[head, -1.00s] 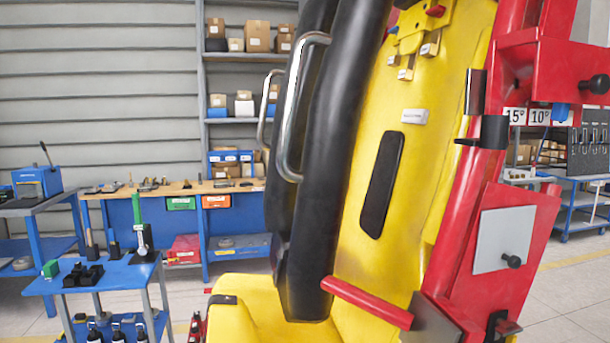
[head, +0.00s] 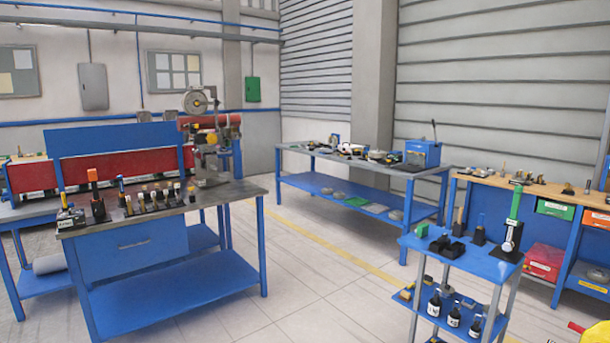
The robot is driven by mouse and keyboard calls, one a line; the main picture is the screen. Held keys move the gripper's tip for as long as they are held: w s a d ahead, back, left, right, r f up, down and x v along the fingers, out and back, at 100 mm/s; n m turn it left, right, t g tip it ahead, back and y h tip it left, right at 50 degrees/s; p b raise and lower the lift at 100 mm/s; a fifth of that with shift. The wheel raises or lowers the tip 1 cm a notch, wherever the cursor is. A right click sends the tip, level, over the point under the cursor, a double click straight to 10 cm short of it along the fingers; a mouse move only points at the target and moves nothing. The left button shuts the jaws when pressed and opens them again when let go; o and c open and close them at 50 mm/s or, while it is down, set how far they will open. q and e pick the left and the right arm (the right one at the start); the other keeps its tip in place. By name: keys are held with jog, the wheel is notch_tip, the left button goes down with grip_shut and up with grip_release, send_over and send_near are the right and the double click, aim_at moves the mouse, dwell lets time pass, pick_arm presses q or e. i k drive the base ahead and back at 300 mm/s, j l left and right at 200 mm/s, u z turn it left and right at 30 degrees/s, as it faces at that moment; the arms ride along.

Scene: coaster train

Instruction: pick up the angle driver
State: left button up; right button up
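I cannot pick out the angle driver with certainty; the tools in view are small. In the head view, a tool with an orange top (head: 93,178) stands upright at the left end of the near workbench (head: 258,188). A row of small dark upright tools (head: 157,198) stands to its right on the same bench. A tall tool with a green handle (head: 515,205) stands upright on the small blue cart (head: 488,268) at right. Neither of my grippers shows in the view.
A blue table with a grey top (head: 300,149) stands at the back, and a wood-topped bench (head: 470,177) at right. Light tiled floor (head: 320,270) lies open between the near workbench and the cart. A yellow edge shows at lower right.

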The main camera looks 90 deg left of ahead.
aim_at(93, 173)
jog(key=u, duration=3.95)
jog(key=i+l, duration=0.25)
jog(key=i, duration=0.25)
jog(key=i+l, duration=0.25)
jog(key=i, duration=0.3)
jog(key=i+l+z, duration=0.1)
jog(key=i+l, duration=0.15)
jog(key=i, duration=0.25)
jog(key=i+l, duration=0.2)
jog(key=i, duration=0.35)
